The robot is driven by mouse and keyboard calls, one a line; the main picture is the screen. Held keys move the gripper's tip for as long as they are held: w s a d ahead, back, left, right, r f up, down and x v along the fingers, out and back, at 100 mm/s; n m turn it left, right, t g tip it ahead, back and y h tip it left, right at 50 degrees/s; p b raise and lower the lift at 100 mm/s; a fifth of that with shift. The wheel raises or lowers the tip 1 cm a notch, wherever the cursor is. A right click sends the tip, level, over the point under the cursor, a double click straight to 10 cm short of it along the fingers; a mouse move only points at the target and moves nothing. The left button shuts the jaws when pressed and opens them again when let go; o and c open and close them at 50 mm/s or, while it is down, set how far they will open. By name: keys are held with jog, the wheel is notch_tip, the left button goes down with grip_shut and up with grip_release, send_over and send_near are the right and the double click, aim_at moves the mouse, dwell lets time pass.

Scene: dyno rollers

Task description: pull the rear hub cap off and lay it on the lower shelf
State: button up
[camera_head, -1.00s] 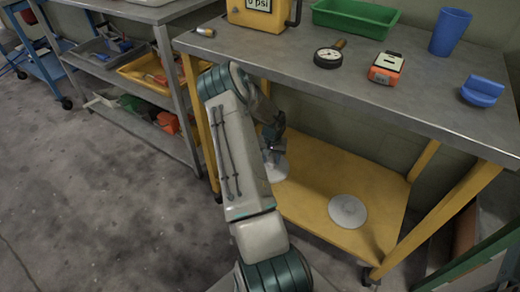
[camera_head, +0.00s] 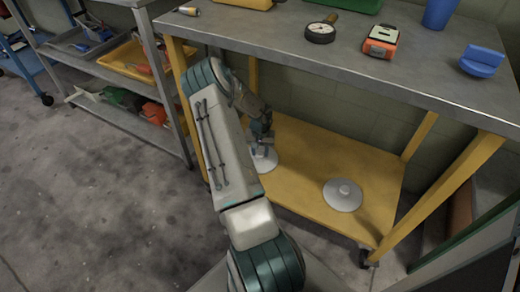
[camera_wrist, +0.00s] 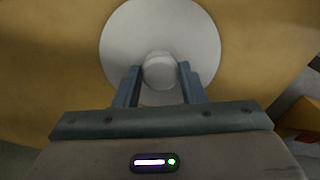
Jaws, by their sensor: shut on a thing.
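My gripper (camera_head: 262,142) is low over the left part of the yellow lower shelf (camera_head: 305,160), under the bench top. It is shut on the central knob of a pale grey, round hub cap (camera_head: 265,163). In the wrist view the cap (camera_wrist: 125,45) lies flat-on to the camera, with its knob between the two fingers (camera_wrist: 160,85). Yellow shelf surface shows around it. I cannot tell whether the cap touches the shelf. A second similar hub cap (camera_head: 343,196) lies knob up on the shelf to the right, apart from the held one.
The grey bench top (camera_head: 330,65) overhangs the shelf and carries a gauge (camera_head: 321,32), an orange device (camera_head: 381,40) and a blue object (camera_head: 482,62). Yellow legs (camera_head: 440,200) bound the shelf. Bare shelf lies between the two caps. A grey rack (camera_head: 110,70) stands at left.

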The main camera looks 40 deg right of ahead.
jog(key=shift+f, duration=0.1)
jog(key=o, duration=1.2)
